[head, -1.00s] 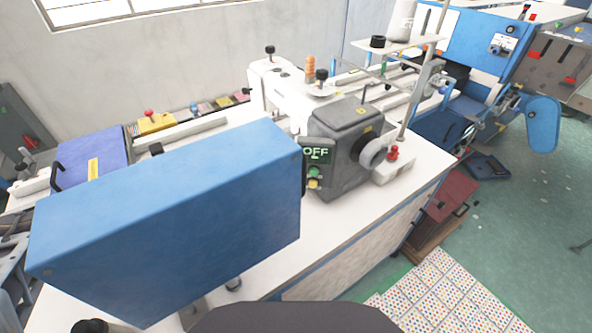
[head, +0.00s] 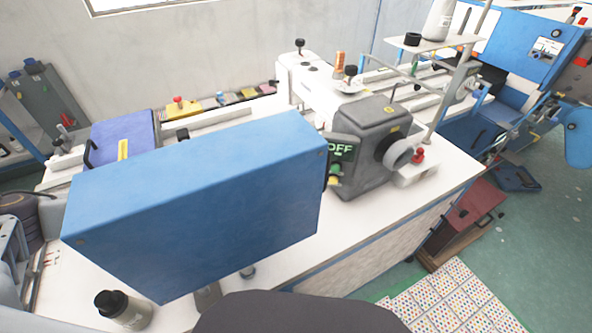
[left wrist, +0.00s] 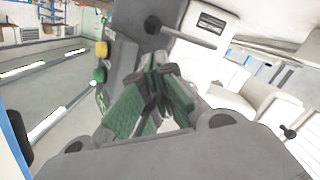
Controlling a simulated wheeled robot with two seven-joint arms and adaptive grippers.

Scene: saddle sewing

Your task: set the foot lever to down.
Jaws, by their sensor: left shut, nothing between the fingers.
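The sewing machine's dark grey head (head: 361,150) stands on the white table, with an OFF display (head: 340,149) on its front. In the left wrist view, a dark rod (left wrist: 188,34) with a round black hub crosses just beyond my fingertips. I cannot tell whether either rod is the foot lever, or its setting. My left gripper (left wrist: 160,70) has green-padded fingers, shut and empty, close to the grey machine body; contact is unclear. The head view shows neither gripper.
A large blue cabinet (head: 200,205) blocks part of the table in front of the machine. A thread stand (head: 434,42) rises behind the machine head. Yellow (left wrist: 101,48) and green (left wrist: 98,76) buttons are near my left gripper. A dark bottle (head: 124,310) stands at the front left.

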